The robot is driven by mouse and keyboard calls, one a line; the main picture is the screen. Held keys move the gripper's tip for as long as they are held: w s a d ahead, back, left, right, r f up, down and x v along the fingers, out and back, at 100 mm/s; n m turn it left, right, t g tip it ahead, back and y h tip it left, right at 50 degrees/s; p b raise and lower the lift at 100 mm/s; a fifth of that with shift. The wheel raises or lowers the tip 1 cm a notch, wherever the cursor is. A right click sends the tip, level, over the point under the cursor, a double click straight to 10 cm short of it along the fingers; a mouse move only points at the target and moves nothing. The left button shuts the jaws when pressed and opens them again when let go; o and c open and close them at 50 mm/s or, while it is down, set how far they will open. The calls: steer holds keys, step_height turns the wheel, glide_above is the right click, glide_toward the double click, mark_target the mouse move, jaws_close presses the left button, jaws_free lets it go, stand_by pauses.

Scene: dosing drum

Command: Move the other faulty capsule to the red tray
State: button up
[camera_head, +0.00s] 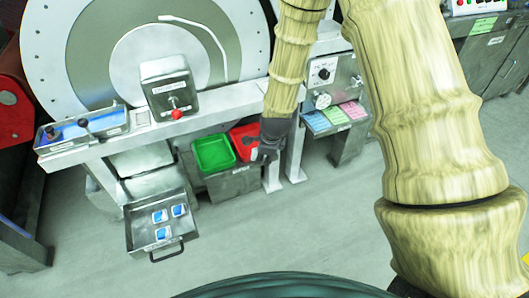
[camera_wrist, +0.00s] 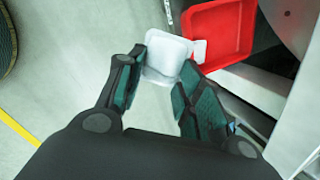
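The capsule is held at the fingertips, with the floor below. The red tray (camera_wrist: 222,12) is just right of the capsule in the wrist view, and a small white tab-like piece overlaps its near left edge; I cannot tell what it belongs to. In the head view my gripper (camera_head: 272,140) is over the right side of the red tray (camera_head: 238,131) and hides part of it.
A green tray (camera_head: 213,153) sits left of the red one. Several blue-and-white capsules (camera_head: 162,216) lie in a pulled-out metal drawer (camera_head: 141,236) at lower left. A metal post (camera_head: 294,152) is close beside my gripper.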

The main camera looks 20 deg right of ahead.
steer(key=w+f+b, duration=0.1)
steer(key=w+b, duration=0.1)
steer(key=w, duration=0.1)
steer(key=w+f+b, duration=0.2)
steer(key=w, duration=0.2)
steer(key=w+f+b, duration=0.2)
steer(key=w, duration=0.2)
steer(key=shift+w+a, duration=0.1)
steer(key=shift+a, duration=0.1)
steer(key=shift+w+f, duration=0.85)
steer(key=shift+f, duration=0.05)
steer(key=o, duration=0.7)
steer(key=shift+c, duration=0.2)
steer(key=shift+r, duration=0.15)
steer(key=v, duration=1.1)
steer(key=shift+s+r, duration=0.15)
steer(key=shift+r, duration=0.2)
steer(key=shift+f, duration=0.1)
